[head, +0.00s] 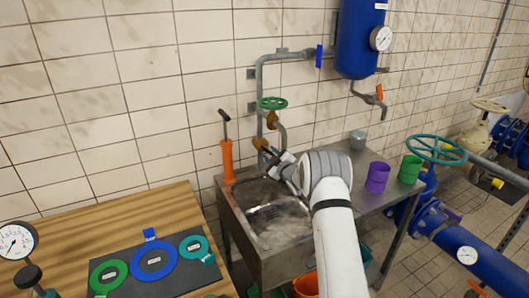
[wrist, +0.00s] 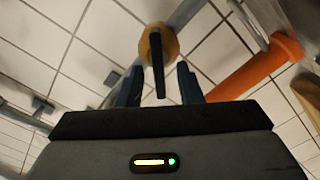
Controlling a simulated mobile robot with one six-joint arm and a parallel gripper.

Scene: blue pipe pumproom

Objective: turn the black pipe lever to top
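The black pipe lever (wrist: 158,70) shows in the wrist view, attached to a round brass-coloured fitting (wrist: 158,42) on a grey pipe. In the picture it points from the fitting down toward my gripper. My gripper (wrist: 160,74) is open, with one dark finger on each side of the lever and a visible gap to both. I cannot tell how deep the lever reaches between them. In the head view my gripper (head: 272,158) is above the sink, close to a brass fitting (head: 261,144); the lever itself cannot be made out there.
An orange hand pump (head: 228,162) stands left of the sink (head: 262,262). A green handwheel (head: 273,103) sits on the pipe above. A blue tank (head: 358,45) hangs on the wall; purple (head: 377,178) and green (head: 410,169) cups stand right. A wooden table (head: 150,213) is at left.

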